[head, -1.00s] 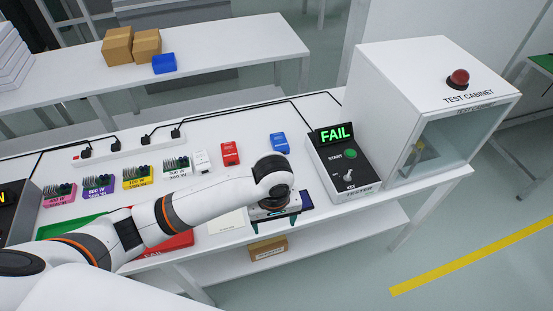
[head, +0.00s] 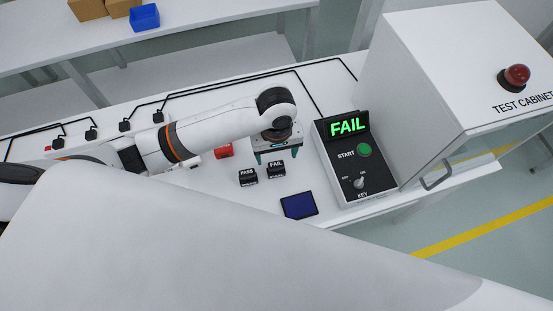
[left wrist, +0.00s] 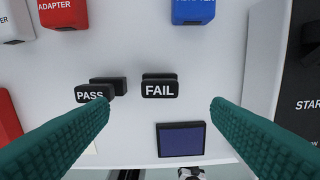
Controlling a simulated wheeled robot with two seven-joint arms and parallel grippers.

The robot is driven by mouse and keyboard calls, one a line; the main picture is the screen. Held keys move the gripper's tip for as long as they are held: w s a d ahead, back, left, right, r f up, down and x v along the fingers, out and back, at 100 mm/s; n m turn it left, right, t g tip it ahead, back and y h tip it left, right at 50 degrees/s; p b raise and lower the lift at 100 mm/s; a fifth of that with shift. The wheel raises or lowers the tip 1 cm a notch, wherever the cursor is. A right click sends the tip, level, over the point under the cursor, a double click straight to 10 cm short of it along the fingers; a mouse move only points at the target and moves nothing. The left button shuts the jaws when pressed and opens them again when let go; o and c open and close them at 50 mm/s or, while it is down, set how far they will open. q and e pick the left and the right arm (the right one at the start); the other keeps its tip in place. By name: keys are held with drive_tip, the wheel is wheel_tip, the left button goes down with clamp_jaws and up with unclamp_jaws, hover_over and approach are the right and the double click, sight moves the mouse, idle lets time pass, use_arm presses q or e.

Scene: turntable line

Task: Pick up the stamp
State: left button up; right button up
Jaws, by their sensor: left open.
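Two black stamps stand side by side on the white table: the PASS stamp (head: 248,178) and, to its right, the FAIL stamp (head: 276,169). My left gripper (head: 274,156) is open and empty just behind them in the head view. In the left wrist view the FAIL stamp (left wrist: 160,88) sits centred between the open teal fingers (left wrist: 160,106), apart from both. The PASS stamp (left wrist: 95,91) lies near the left fingertip there; I cannot tell whether they touch. My right gripper is not in view.
A dark-blue pad (head: 299,205) lies in front of the stamps. The tester (head: 355,160), its display reading FAIL, and the test cabinet (head: 440,75) stand to the right. A red adapter (head: 223,151) and a blue adapter (left wrist: 193,11) lie behind the stamps.

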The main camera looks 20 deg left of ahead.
sight(276, 165)
use_arm(q)
wheel_tip(276, 165, down, 4)
drive_tip(key=shift+s+f, duration=0.1)
drive_tip(key=shift+s, duration=0.05)
drive_tip(key=shift+f, duration=0.25)
drive_tip(key=shift+f+p, duration=0.55)
drive_tip(key=shift+f, duration=0.25)
wheel_tip(276, 165, down, 3)
drive_tip(key=shift+f, duration=0.3)
drive_tip(key=c, duration=1.1)
wheel_tip(276, 165, up, 10)
drive_tip(key=shift+r+b, duration=0.1)
drive_tip(key=shift+b, duration=0.2)
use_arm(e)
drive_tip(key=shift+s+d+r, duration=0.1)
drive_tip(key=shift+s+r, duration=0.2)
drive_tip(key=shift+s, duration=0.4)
